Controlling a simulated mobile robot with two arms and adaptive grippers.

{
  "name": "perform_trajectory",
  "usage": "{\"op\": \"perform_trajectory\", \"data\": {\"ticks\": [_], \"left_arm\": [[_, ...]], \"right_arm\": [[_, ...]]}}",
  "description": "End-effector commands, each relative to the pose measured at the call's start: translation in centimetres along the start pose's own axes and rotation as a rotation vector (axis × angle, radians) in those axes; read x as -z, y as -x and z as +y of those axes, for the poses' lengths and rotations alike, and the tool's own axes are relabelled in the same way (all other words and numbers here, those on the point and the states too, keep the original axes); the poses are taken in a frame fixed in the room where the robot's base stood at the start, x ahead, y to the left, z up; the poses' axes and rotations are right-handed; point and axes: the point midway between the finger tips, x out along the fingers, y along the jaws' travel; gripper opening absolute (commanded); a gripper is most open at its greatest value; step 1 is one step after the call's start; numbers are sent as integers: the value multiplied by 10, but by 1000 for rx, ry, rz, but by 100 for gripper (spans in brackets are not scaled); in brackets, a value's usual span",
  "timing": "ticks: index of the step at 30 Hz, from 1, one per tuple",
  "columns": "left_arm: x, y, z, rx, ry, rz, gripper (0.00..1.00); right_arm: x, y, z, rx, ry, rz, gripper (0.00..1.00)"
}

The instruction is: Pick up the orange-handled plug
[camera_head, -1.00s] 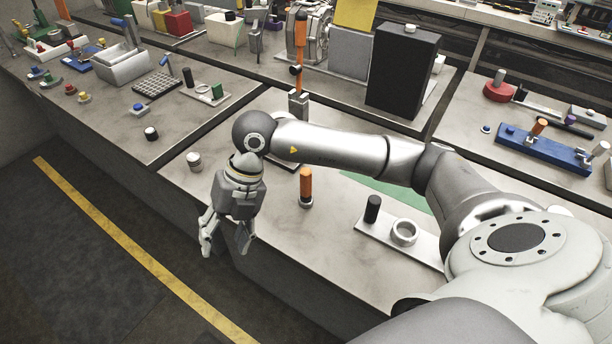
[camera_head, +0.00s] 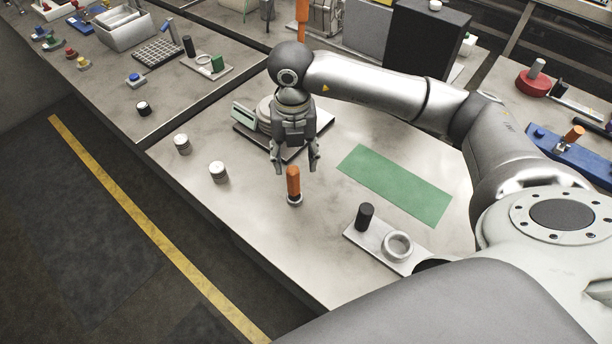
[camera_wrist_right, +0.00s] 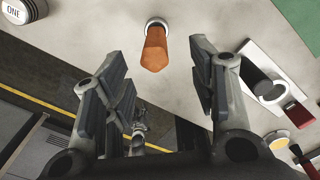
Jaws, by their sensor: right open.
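The orange-handled plug (camera_head: 293,181) stands upright on the grey table, its metal base resting on the tabletop. My right gripper (camera_head: 296,170) is open and empty, with its fingers pointing down just above and behind the plug in the head view. In the right wrist view the orange handle (camera_wrist_right: 154,48) shows beyond the two spread fingers (camera_wrist_right: 165,75), near the top and roughly between them. The fingers do not appear to touch it. My left gripper is not in view.
Two pale cylinders (camera_head: 218,172) stand left of the plug. A green mat (camera_head: 396,184) lies to the right. A plate with a black peg (camera_head: 365,216) and a ring (camera_head: 397,246) is at front right. A scale-like device sits behind my gripper.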

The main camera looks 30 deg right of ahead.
Motion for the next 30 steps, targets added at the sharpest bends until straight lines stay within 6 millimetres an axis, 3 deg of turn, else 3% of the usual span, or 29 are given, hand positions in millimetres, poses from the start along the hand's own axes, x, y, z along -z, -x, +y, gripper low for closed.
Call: {"op": "perform_trajectory", "data": {"ticks": [9, 14, 24, 30], "left_arm": [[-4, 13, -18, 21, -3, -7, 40], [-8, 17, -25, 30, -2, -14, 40], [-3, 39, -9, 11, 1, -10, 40], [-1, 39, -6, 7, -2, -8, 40]], "right_arm": [[1, -45, 0, 2, 1, 4, 53], [1, -55, 0, 2, 1, 4, 53], [-3, -98, 3, 1, 0, 4, 53], [-3, -106, 3, 0, 2, 2, 53]]}}
